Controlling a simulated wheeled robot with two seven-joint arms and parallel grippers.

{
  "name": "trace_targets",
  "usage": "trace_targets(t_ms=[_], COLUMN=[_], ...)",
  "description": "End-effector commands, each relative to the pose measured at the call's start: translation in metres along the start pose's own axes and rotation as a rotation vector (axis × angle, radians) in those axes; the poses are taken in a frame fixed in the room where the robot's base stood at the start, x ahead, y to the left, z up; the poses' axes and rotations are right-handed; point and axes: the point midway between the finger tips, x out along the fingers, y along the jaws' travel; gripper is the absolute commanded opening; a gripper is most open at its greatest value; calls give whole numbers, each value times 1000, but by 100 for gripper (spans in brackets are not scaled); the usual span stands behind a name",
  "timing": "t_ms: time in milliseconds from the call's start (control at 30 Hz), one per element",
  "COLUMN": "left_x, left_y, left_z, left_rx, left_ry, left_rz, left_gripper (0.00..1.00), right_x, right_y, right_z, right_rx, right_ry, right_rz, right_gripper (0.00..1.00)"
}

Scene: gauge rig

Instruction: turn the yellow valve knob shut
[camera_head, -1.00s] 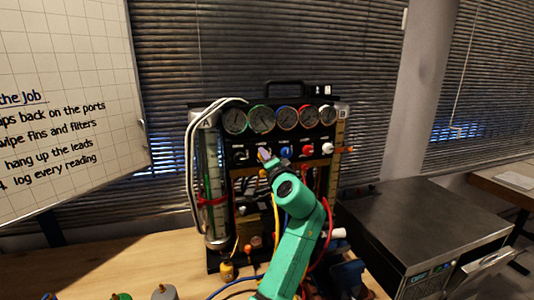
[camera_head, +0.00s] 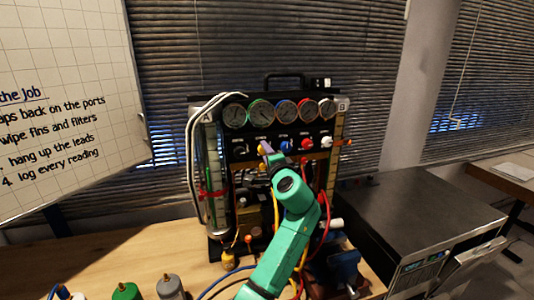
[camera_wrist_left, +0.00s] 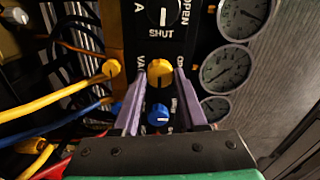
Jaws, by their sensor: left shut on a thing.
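The yellow valve knob (camera_wrist_left: 160,72) sits on the black gauge panel, in the middle of the left wrist view, with a dark mark on its face. The purple fingers of my left gripper (camera_wrist_left: 158,88) are on either side of it and shut on it. In the head view the left gripper (camera_head: 267,149) reaches the panel's knob row, and a bit of the yellow knob (camera_head: 261,150) shows beside the fingers. My green wrist hides part of the panel below. My right gripper is not in view.
A blue knob (camera_wrist_left: 158,115) and a black knob (camera_wrist_left: 163,12) marked OPEN and SHUT flank the yellow one. A red knob (camera_head: 306,144) stands to the right in the row. Gauges (camera_head: 285,111) line the top. Yellow and blue hoses (camera_wrist_left: 60,100) run close to the fingers.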

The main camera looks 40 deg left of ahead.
Motion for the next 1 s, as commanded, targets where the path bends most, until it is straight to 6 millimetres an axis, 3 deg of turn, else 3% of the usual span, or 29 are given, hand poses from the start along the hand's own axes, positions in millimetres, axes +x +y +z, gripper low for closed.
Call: trace_targets(t_ms=[67,100,167,567,667,1000], left_x=[1,1,0,-7,-24,-119], left_y=[-8,-8,-7,0,2,3], left_z=[1,1,1,0,0,2], left_rx=[-4,-4,-4,-3,-6,-9], left_ry=[0,0,0,1,3,2], left_rz=[-15,-15,-14,-5,-5,-4], left_gripper=[0,53,72,72,72,72], right_x=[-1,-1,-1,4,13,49], right_y=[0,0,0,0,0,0], right_z=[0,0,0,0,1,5], right_rx=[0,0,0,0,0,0], right_ry=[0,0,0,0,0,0], right_rz=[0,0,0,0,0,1], right_gripper=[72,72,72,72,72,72])
